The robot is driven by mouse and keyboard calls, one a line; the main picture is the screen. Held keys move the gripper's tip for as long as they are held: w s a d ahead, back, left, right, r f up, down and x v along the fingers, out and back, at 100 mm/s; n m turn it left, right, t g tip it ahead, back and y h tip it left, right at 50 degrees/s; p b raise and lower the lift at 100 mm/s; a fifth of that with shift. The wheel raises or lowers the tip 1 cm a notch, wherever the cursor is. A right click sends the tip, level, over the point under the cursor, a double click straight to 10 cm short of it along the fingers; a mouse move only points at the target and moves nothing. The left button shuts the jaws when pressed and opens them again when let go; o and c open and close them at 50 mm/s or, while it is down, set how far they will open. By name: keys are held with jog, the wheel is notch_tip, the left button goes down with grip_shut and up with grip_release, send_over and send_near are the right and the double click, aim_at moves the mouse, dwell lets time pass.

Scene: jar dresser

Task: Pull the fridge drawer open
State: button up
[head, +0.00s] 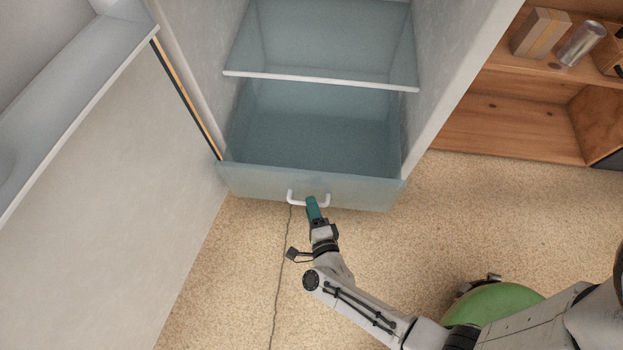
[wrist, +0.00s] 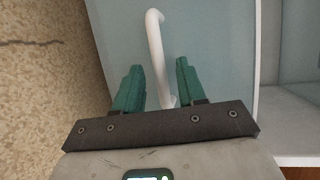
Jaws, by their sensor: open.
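The fridge drawer (head: 255,181) is a translucent blue box at the bottom of the open fridge. Its front lies about level with the fridge's front edge; I cannot tell any small gap. A white U-shaped handle (head: 296,204) is fixed to the middle of the drawer front. My gripper (head: 311,201), with green fingers, reaches the handle from the front. In the wrist view the handle (wrist: 154,35) runs between the two open fingers (wrist: 159,68), with space on both sides. The handle's lower end is partly hidden by the gripper's dark plate.
A glass shelf (head: 320,82) with a white front edge sits above the drawer. The fridge door (head: 110,190) stands open at left. A wooden shelf unit (head: 510,125) with a carton and a can stands at right.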

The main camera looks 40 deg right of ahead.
jog(key=p+v, duration=0.2)
jog(key=v, duration=0.8)
jog(key=shift+s, duration=0.1)
jog(key=w+a+r+n+g+y, duration=0.1)
jog(key=w+a+r+n+y, duration=0.2)
jog(key=w+n+y, duration=0.4)
jog(key=w+a+r+n+g+y, duration=0.25)
jog(key=r+n+y, duration=0.2)
jog(key=n, duration=0.45)
jog(key=s+d+r+n+g+h, duration=0.4)
jog(key=s+d+r+n+g, duration=0.5)
jog(key=s+d, duration=0.55)
notch_tip(320, 180, up, 35)
jog(key=p, duration=3.5)
jog(key=shift+w+d+m, duration=0.2)
jog(key=shift+m, duration=0.1)
